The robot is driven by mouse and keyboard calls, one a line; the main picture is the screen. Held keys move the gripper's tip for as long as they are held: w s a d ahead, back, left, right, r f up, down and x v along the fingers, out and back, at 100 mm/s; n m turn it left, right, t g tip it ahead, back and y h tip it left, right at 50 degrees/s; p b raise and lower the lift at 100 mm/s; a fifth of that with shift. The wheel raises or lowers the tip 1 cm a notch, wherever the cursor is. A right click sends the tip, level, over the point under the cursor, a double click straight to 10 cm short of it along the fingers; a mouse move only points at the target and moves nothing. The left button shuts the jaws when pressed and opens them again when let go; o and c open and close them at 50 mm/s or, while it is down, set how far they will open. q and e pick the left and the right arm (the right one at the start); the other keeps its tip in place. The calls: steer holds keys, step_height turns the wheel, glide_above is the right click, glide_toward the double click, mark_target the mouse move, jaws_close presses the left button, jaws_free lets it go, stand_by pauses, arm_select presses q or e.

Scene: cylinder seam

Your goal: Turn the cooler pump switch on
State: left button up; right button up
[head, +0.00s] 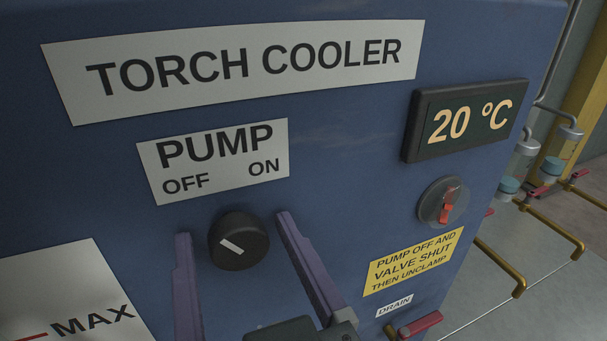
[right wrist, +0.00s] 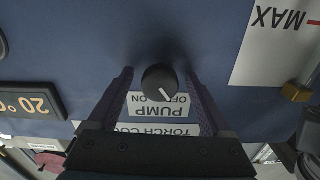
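The pump switch is a round black knob (head: 238,241) with a white mark, on the blue cooler panel (head: 350,190). It sits under the PUMP label (head: 215,160); its mark slants up-left, toward OFF. My right gripper (head: 233,227) is open, with one purple finger on each side of the knob and visible gaps between. In the right wrist view the knob (right wrist: 160,83) sits between the spread fingers (right wrist: 160,75), with the panel upside down. My left gripper is not seen.
A 20 °C display (head: 466,120) and a round dial with a red pointer (head: 444,203) are to the right. Below are a yellow warning label (head: 412,262) and a red drain handle (head: 420,324). Pipes and valves (head: 550,165) stand beyond the right edge.

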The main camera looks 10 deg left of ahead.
jaws_close()
stand_by(0.5)
steer(key=shift+m, duration=0.3)
steer(key=shift+r+m+p, duration=0.1)
steer(key=shift+m+p, duration=0.75)
steer(key=shift+m, duration=0.05)
steer(key=m+p, duration=0.1)
steer(key=m, duration=0.2)
steer(key=shift+m, duration=0.3)
steer(key=m, duration=0.3)
steer(key=shift+a+m+p, duration=0.1)
steer(key=shift+m+p, duration=0.2)
steer(key=shift+p, duration=0.1)
steer(key=shift+s+m, duration=0.1)
steer(key=shift+m, duration=2)
